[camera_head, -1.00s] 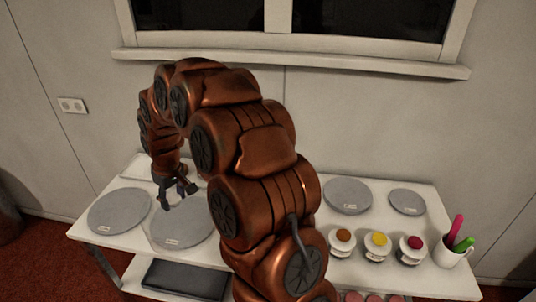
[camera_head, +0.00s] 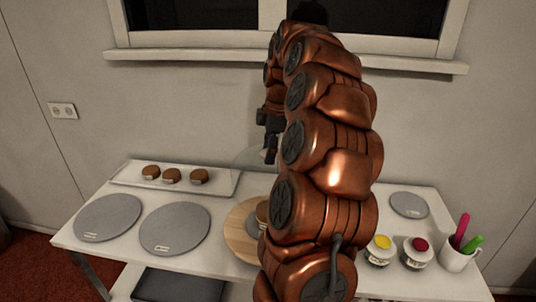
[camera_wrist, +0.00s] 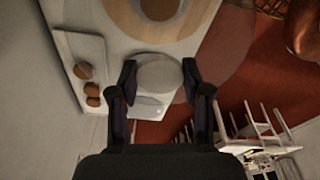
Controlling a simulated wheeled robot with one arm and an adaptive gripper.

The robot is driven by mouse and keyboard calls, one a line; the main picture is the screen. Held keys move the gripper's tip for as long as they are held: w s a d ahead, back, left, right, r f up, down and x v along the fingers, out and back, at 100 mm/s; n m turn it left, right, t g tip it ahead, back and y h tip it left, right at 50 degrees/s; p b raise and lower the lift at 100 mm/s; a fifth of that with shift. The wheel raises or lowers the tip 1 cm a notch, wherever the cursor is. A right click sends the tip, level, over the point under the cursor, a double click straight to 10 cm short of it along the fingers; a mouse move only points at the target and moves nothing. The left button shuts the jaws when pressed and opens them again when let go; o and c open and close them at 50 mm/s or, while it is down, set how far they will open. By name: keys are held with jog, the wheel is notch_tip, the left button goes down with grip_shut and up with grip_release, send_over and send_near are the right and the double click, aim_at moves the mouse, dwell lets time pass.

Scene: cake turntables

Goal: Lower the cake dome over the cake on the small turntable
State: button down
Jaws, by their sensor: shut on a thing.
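My gripper (camera_head: 270,156) is raised above the back of the table and shut on the clear cake dome (camera_head: 247,157), which shows only as a faint, see-through shape below the fingers. In the wrist view, my gripper (camera_wrist: 160,70) has its fingers on both sides of a pale round knob (camera_wrist: 160,82). A brown cake (camera_head: 262,212) sits on a small grey turntable (camera_head: 251,226) over a round wooden board (camera_head: 238,238). My arm hides their right side. The cake also shows at the top of the wrist view (camera_wrist: 160,8). The dome is apart from the cake.
A white tray (camera_head: 220,186) with brown cakes stands at the back left. Two grey discs (camera_head: 108,218) (camera_head: 175,230) lie at the left, one (camera_head: 408,204) at the right. Jars (camera_head: 380,250) (camera_head: 418,253) and a cup of spatulas (camera_head: 456,257) stand front right. The wall is behind.

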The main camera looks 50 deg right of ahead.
jog(key=shift+f+b, duration=2.85)
jog(key=shift+f, duration=4.25)
jog(key=shift+f+b, duration=0.4)
jog(key=shift+c, duration=2.2)
grip_release()
jog(key=shift+r, duration=0.15)
notch_tip(320, 180, up, 7)
jog(key=shift+f+p, duration=0.15)
jog(key=shift+p, duration=0.7)
